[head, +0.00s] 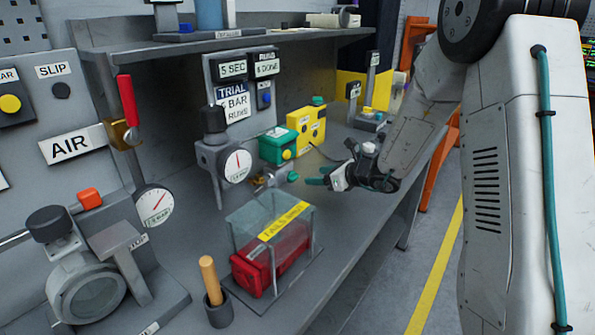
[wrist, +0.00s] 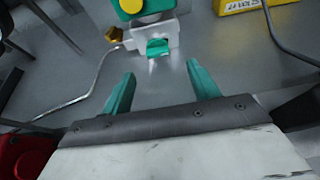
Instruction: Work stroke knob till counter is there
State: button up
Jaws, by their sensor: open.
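A small teal knob (head: 293,176) sits on the end of a silver valve block (head: 268,181) on the bench. In the wrist view the knob (wrist: 157,47) shows ahead, between the lines of my two teal fingers, with the silver block (wrist: 150,30) behind it. My gripper (head: 316,176) is open and empty, just right of the knob in the head view and apart from it.
A green box (head: 273,148) with a yellow button and a yellow box (head: 307,127) stand behind the knob. A clear guard (head: 253,213) over a red actuator (head: 258,264) stands in front. A pressure gauge (head: 237,166) is to the left. Thin hoses run beside the block.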

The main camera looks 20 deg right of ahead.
aim_at(295, 176)
jog(key=x, duration=0.7)
jog(key=shift+w+a, duration=0.1)
jog(key=shift+a, duration=0.25)
jog(key=c, duration=1)
